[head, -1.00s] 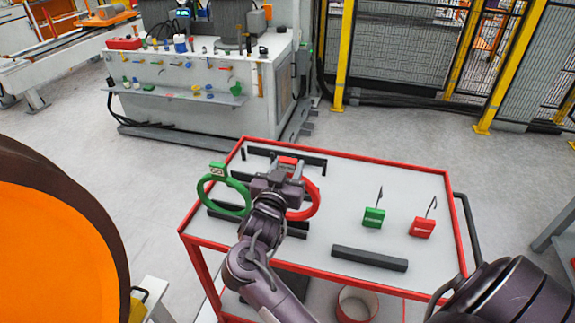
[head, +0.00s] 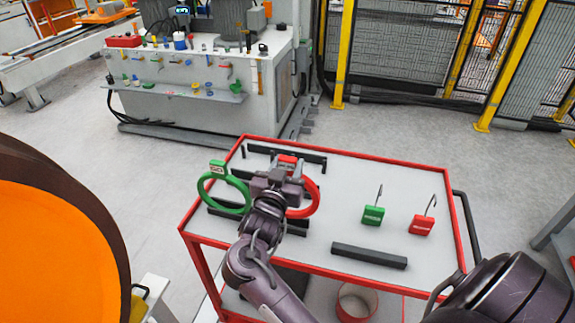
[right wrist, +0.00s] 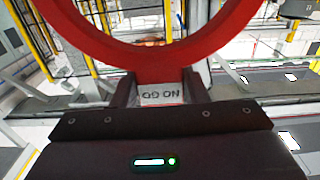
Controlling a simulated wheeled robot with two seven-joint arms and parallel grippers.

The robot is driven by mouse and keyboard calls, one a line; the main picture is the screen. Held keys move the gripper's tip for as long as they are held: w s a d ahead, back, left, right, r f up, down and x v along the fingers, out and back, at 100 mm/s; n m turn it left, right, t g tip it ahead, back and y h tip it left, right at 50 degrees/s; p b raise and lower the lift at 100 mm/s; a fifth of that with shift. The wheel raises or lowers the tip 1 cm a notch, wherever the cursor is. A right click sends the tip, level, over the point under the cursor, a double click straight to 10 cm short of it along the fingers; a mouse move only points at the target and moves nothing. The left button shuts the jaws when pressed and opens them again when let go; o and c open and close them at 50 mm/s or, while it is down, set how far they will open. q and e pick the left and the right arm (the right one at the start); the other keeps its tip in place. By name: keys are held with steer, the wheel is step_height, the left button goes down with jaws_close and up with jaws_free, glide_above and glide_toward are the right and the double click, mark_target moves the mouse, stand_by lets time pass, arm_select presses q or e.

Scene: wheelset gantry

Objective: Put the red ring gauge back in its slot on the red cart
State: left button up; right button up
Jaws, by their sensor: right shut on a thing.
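The red ring gauge (head: 316,197) is in my right gripper (head: 283,174), over the left part of the red cart (head: 395,161). The gripper hides much of the ring in the head view. In the right wrist view the jaws (right wrist: 162,92) are shut on the ring's tag, which reads "NO GO", and the red ring (right wrist: 150,58) stands out beyond them. The ring is beside the green ring gauge (head: 204,194), among dark slotted bars. I cannot tell whether it touches a slot. My left gripper is not in view.
A green gauge (head: 373,215) and a red gauge (head: 422,225) with thin hooks stand on the cart's right half. A dark bar (head: 369,256) lies near the front edge. A large orange disc (head: 45,245) is at left. The cart's right middle is mostly clear.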

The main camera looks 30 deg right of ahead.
steer(key=shift+p, duration=0.4)
stand_by(0.8)
steer(key=shift+f+b, duration=1.9)
steer(key=shift+f, duration=0.85)
steer(key=o, duration=1.1)
steer(key=shift+o, duration=0.2)
